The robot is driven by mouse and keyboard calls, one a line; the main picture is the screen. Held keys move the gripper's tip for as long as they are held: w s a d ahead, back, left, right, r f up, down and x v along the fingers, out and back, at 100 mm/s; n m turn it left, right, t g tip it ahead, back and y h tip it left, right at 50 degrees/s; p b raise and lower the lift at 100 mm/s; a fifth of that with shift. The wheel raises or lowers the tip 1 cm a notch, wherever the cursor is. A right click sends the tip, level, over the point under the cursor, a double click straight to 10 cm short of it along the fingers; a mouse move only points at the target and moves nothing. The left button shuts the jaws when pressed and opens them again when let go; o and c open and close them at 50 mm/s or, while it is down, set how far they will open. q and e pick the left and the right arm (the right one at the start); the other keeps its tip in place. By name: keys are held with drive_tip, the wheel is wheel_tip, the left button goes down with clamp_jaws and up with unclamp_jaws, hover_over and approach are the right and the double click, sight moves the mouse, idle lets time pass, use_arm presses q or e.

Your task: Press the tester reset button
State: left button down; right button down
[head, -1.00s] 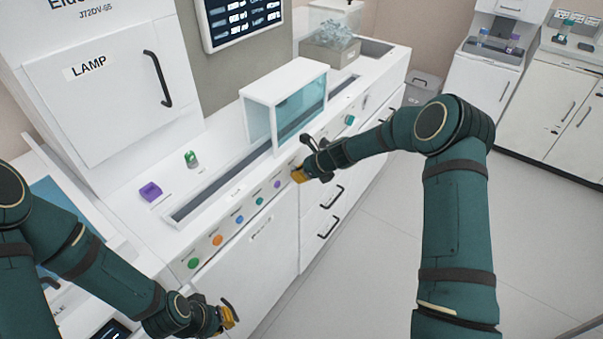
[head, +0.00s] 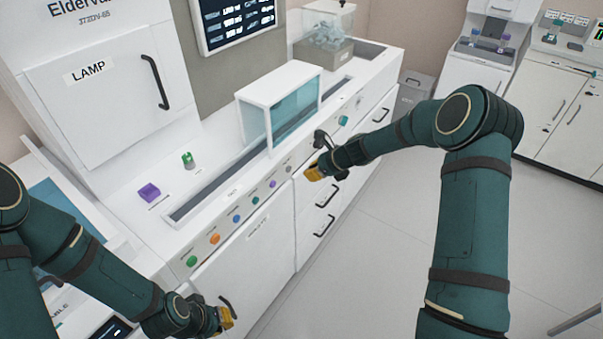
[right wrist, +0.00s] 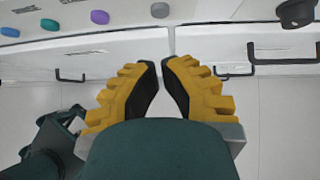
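A row of round buttons runs along the white counter's front panel in the head view: green (head: 191,261), orange (head: 214,239), blue (head: 236,219), teal (head: 255,200), purple (head: 272,184) and grey-beige (head: 288,169). Their labels are too small to read, so I cannot tell which is the tester reset button. My right gripper (head: 314,173) is just right of the grey-beige button, apart from the panel. In the right wrist view, its yellow fingers (right wrist: 160,64) nearly meet at the tips with nothing between them; the grey-beige button (right wrist: 159,10) is beyond them. My left gripper (head: 226,318) hangs low before the cabinet.
A glass-sided box (head: 281,105) stands on the counter above the buttons. A larger teal knob (head: 343,120) sits farther along the panel. Drawer handles (head: 324,226) stick out below my right gripper. The floor (head: 370,270) at right is clear.

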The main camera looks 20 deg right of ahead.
drive_tip(key=v, duration=0.5)
drive_tip(key=shift+p, duration=0.3)
drive_tip(key=s+a+f+n+g+h, duration=0.2)
drive_tip(key=s+a+f+n+g, duration=0.1)
drive_tip(key=s+a+f+n, duration=0.65)
drive_tip(key=s+a+f+n+g, duration=0.1)
drive_tip(key=s+a+f+n, duration=0.1)
drive_tip(key=s+n, duration=0.6)
drive_tip(key=s+a+f+n, duration=0.2)
drive_tip(key=s+a+n, duration=0.2)
drive_tip(key=s+n, duration=0.4)
drive_tip(key=s, duration=0.3)
drive_tip(key=shift+s+f+g, duration=0.25)
drive_tip(key=shift+s+g, duration=0.1)
drive_tip(key=shift+g, duration=0.05)
drive_tip(key=shift+a, duration=0.1)
